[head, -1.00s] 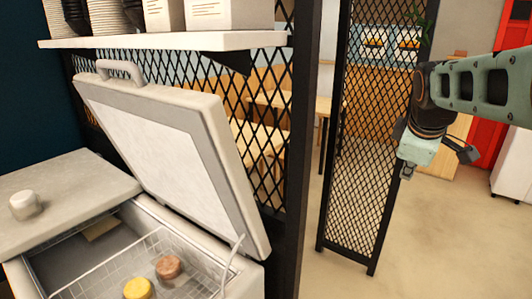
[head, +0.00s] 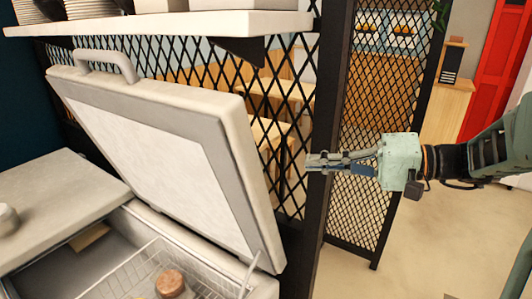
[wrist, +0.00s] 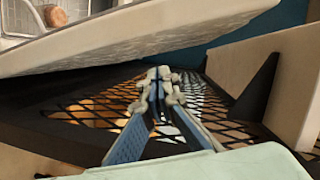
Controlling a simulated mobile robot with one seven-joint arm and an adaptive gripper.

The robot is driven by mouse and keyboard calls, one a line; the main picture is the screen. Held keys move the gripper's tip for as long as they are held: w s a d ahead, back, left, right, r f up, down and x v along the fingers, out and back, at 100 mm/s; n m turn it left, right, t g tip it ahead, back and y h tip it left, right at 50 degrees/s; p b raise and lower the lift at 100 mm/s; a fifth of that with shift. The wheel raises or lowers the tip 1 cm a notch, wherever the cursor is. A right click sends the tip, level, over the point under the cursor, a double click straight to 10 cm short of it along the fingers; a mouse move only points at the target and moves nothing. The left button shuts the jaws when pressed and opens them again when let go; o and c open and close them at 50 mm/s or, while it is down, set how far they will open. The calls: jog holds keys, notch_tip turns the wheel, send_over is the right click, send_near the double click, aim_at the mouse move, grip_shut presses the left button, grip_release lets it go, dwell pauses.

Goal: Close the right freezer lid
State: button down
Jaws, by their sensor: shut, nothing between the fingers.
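The right freezer lid (head: 165,140) stands raised, tilted back toward the mesh partition, with a grey handle (head: 107,62) at its top edge. It also shows in the wrist view (wrist: 130,40), slanting across the upper part. My gripper (head: 312,163) is shut and empty. In the head view it appears to the right of the lid's right edge, pointing left, in front of the black post. In the wrist view its fingers (wrist: 160,82) meet just below the lid's edge. I cannot tell the exact gap to the lid.
The open freezer holds a wire basket (head: 130,275) with a brown-topped item (head: 170,283). The other freezer lid (head: 55,195) lies shut at left. A black mesh partition (head: 360,150) and a white shelf (head: 160,27) with items stand close behind the raised lid.

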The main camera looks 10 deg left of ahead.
aim_at(261, 162)
jog(key=shift+t+y, duration=0.4)
jog(key=shift+y, duration=0.2)
jog(key=a+p, duration=0.1)
jog(key=a, duration=0.2)
jog(key=a+p, duration=0.1)
jog(key=a, duration=0.3)
jog(key=s+a+p, duration=0.1)
jog(key=a, duration=0.3)
jog(key=shift+a, duration=0.1)
jog(key=shift+s+f, duration=0.1)
